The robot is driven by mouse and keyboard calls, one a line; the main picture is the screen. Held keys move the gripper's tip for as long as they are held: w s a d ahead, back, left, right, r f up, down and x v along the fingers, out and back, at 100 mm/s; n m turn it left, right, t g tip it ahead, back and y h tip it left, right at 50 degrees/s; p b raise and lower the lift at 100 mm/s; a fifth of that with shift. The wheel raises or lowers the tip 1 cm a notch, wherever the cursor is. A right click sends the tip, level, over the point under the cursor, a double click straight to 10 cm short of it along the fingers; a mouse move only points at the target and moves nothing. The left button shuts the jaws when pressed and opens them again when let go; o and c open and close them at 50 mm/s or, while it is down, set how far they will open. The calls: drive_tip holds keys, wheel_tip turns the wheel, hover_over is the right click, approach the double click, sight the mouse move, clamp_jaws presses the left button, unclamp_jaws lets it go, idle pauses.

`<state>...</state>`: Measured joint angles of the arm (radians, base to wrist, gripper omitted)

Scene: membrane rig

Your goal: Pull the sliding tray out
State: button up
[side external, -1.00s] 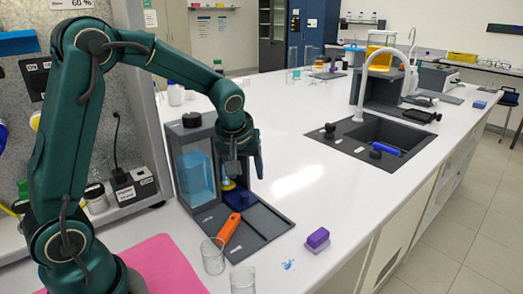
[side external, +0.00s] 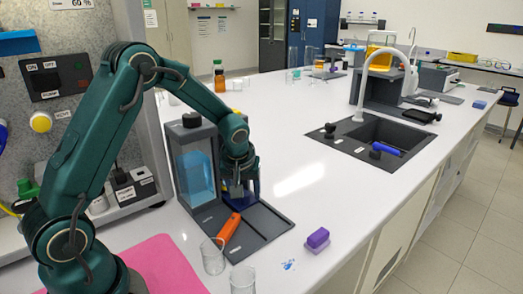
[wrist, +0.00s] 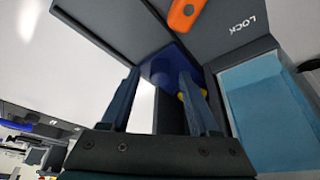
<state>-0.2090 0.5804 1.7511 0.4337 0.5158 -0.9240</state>
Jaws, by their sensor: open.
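The grey rig (side external: 272,222) stands on the white bench with a light-blue tank (side external: 196,177) at its left. A dark blue part that looks like the sliding tray (wrist: 160,68) sits low in the rig, beside the tank. A small yellow piece (wrist: 183,96) shows by it, partly hidden by a finger. My gripper (wrist: 160,76) is open, its fingers pointing down at the blue part. In the side view my gripper (side external: 241,190) hides most of that part. I cannot tell whether the fingers touch it.
An orange handle (side external: 229,228) lies on the rig's base, near the LOCK lettering (wrist: 248,24). Two glass beakers (side external: 213,256) stand at the front. A purple block (side external: 318,238) lies to the right. The bench between the rig and the sink (side external: 375,135) is clear.

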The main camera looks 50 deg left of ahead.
clamp_jaws()
idle(1.3)
